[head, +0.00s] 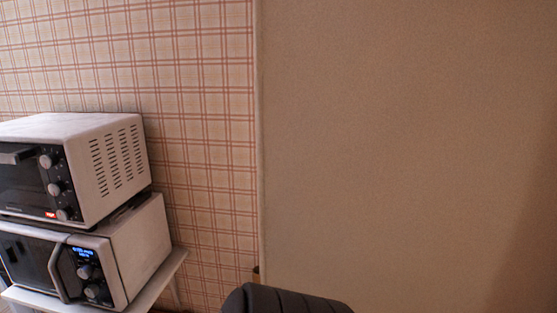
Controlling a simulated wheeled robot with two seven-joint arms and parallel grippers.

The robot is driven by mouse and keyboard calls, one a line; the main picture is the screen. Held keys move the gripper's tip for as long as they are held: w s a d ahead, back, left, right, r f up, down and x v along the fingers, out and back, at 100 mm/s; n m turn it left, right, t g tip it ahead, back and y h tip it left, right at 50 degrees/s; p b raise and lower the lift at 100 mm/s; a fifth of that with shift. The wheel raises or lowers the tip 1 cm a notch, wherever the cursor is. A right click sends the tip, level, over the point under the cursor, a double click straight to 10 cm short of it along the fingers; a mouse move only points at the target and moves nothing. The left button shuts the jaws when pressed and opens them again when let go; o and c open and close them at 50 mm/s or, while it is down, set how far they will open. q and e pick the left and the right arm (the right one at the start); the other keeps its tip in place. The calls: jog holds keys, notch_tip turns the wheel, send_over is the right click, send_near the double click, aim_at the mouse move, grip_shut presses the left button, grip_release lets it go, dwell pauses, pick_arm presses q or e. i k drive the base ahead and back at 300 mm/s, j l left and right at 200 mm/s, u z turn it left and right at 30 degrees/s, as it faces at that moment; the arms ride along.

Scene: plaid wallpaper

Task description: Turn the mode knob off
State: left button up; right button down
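A white toaster oven (110,160) with a black front panel stands at the left of the head view. Its panel carries an upper knob (46,160), a middle knob (54,189) and a lower knob (64,214). A small red light (50,215) glows beside the lower knob. The knob labels are too small to read, so I cannot tell which is the mode knob or its setting. Neither of my grippers is in view.
The toaster oven rests on a white microwave (143,247) with a lit blue display and two knobs. A white table (165,277) bears both. A dark rounded thing (285,299) shows at the bottom centre. A plain beige wall (410,140) fills the right.

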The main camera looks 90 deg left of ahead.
aim_at(56, 189)
jog(key=k+u, duration=0.2)
jog(key=u, duration=1.25)
jog(key=i+j, duration=0.05)
